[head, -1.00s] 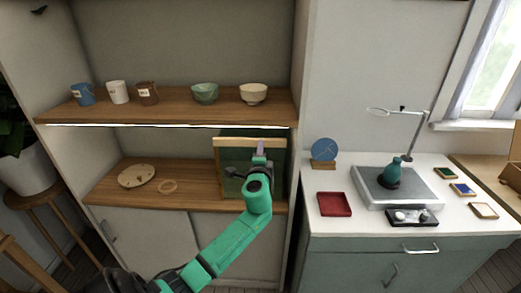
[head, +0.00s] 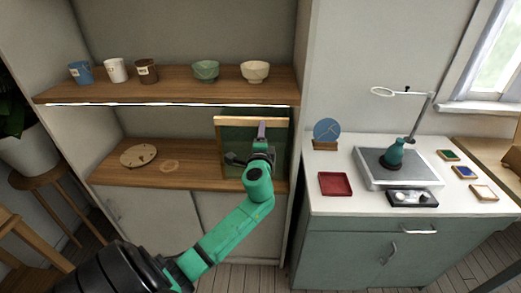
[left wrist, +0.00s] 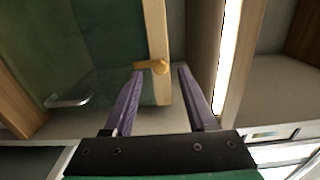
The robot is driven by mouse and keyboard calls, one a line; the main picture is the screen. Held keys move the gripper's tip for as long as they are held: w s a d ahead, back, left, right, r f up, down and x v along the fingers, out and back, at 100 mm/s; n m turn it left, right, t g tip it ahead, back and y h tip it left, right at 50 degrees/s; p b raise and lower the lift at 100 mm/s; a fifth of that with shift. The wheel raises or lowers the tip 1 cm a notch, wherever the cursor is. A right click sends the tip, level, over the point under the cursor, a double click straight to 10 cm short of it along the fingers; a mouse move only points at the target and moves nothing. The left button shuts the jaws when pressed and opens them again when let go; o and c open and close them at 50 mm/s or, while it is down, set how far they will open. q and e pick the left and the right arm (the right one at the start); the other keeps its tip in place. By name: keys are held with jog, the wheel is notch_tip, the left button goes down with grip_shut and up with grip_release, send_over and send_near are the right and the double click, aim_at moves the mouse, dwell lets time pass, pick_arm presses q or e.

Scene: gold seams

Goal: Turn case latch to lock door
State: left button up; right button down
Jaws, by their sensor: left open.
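The case door in the left wrist view has a wooden frame (left wrist: 158,30) around dark green glass (left wrist: 70,40). In the head view the case (head: 222,137) stands on the lower shelf, partly hidden by my left gripper (head: 262,128). The latch is hidden there. My right gripper is not in view.

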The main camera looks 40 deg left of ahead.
pick_arm(q)
jog(key=b+v, duration=0.1)
jog(key=v, duration=1)
jog(key=shift+b, duration=0.4)
jog(key=shift+s+d, duration=0.1)
jog(key=s+d+f+g+h, duration=0.1)
jog(key=f+g+h, duration=0.1)
jog(key=f, duration=1)
jog(key=s+d+f+n+g+h, duration=0.1)
jog(key=f+g+h, duration=0.15)
jog(key=f, duration=0.95)
jog(key=s+d+f+g+h, duration=0.1)
jog(key=f+g+h, duration=0.1)
jog(key=f, duration=0.9)
jog(key=s+d+f+n+g+h, duration=0.2)
jog(key=s+f, duration=0.6)
jog(key=f, duration=0.1)
jog(key=s+d+f+n+g+h, duration=0.1)
jog(key=s+d+f+g, duration=0.1)
jog(key=s+f, duration=0.6)
jog(key=s+d+f+n+g, duration=0.1)
jog(key=s+f, duration=0.3)
jog(key=s, duration=0.4)
jog(key=s+d+f+n+g+h, duration=0.1)
jog(key=s+f+n+g, duration=0.1)
jog(key=s, duration=0.6)
notch_tip(320, 180, down, 2)
jog(key=shift+f+n, duration=0.15)
jog(key=shift+n, duration=0.55)
jog(key=shift+d, duration=0.1)
